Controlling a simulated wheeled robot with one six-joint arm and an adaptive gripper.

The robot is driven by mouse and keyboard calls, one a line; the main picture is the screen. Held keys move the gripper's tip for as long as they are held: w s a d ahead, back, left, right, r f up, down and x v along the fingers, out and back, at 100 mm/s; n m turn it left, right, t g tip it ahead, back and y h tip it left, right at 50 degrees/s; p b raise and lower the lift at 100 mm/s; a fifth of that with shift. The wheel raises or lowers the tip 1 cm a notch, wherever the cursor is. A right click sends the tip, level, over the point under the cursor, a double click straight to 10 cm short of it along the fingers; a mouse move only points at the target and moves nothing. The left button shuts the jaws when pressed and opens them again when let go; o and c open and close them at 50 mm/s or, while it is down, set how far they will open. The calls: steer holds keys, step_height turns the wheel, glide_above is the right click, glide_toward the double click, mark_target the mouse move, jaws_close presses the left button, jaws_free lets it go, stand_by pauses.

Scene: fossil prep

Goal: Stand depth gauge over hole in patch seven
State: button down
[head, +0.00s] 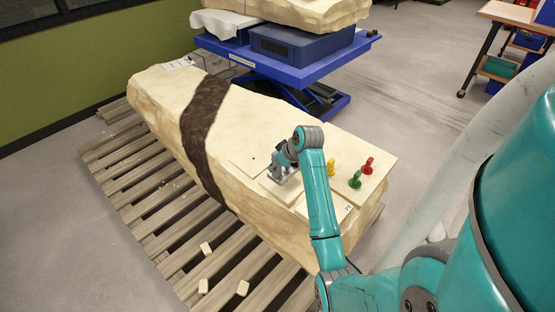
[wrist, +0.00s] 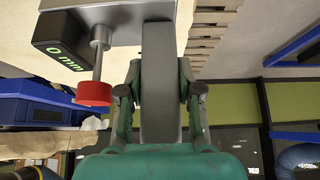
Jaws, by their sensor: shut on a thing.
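My gripper (head: 283,168) is shut on the depth gauge (head: 277,176), low over or on the top of the pale stone block (head: 160,95); I cannot tell whether it touches. In the wrist view my gripper (wrist: 160,85) holds the gauge's grey upright (wrist: 160,75) between its fingers. The gauge also has a grey base, a black display (wrist: 60,45) reading 0 mm, and a rod with a red cap (wrist: 93,93). A small dark hole (head: 253,158) shows in a flat patch just left of the gripper. I cannot read any patch number.
Yellow (head: 331,167), green (head: 355,180) and red (head: 367,166) pegs stand right of my gripper. A white label (head: 347,207) lies near the front edge. A dark band (head: 203,120) crosses the block, which rests on wooden pallets (head: 130,185). A blue lift table (head: 285,72) stands behind.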

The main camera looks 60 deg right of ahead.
mark_target(278, 174)
steer(key=shift+w+a+f, duration=0.1)
steer(key=shift+a+f, duration=0.1)
steer(key=shift+f, duration=0.9)
steer(key=shift+a+f, duration=0.15)
steer(key=shift+f, duration=0.95)
steer(key=shift+f, duration=0.5)
steer(key=c, duration=0.7)
jaws_free()
steer(key=shift+f, duration=0.1)
steer(key=shift+f, duration=0.1)
steer(key=v, duration=1.2)
steer(key=shift+a, duration=0.1)
